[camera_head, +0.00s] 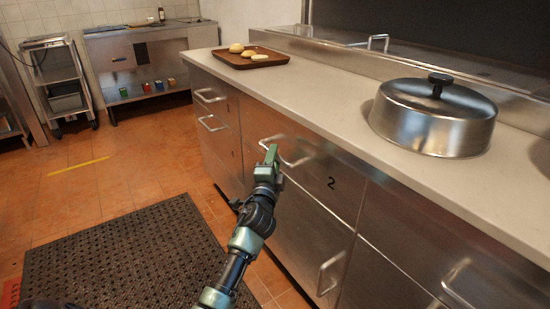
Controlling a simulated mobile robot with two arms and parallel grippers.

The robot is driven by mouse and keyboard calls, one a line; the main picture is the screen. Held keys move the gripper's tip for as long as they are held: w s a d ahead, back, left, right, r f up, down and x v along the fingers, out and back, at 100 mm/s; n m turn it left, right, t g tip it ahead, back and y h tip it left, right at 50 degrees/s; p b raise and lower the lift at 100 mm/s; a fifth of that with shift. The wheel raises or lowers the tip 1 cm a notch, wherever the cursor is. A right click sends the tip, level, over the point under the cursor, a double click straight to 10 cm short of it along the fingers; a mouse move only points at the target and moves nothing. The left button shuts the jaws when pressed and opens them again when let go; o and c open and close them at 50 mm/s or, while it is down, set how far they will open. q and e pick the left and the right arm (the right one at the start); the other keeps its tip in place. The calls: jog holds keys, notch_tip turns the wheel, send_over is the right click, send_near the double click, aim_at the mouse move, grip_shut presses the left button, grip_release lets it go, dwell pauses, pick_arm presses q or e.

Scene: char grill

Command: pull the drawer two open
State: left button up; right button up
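Drawer two (312,160) is a steel drawer front with a black "2" near its right edge, in the upper row below the counter. It looks shut, flush with the fronts beside it. Its bar handle (297,162) sits on the left part of the front. My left gripper (270,153), with green fingertips, is at the left end of this handle and overlaps it in the picture. The fingers are seen nearly edge-on, so I cannot tell whether they are around the bar or only beside it. My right gripper is out of view.
A large steel lid (430,128) with a black knob stands on the counter (345,122). A brown tray (272,61) with buns lies further back. Other handled drawers flank drawer two. A dark perforated mat (120,255) covers the floor at left.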

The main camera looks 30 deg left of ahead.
pick_arm(q)
jog(key=shift+x, duration=0.8)
grip_shut()
jog(key=shift+f, duration=0.1)
dwell(0.8)
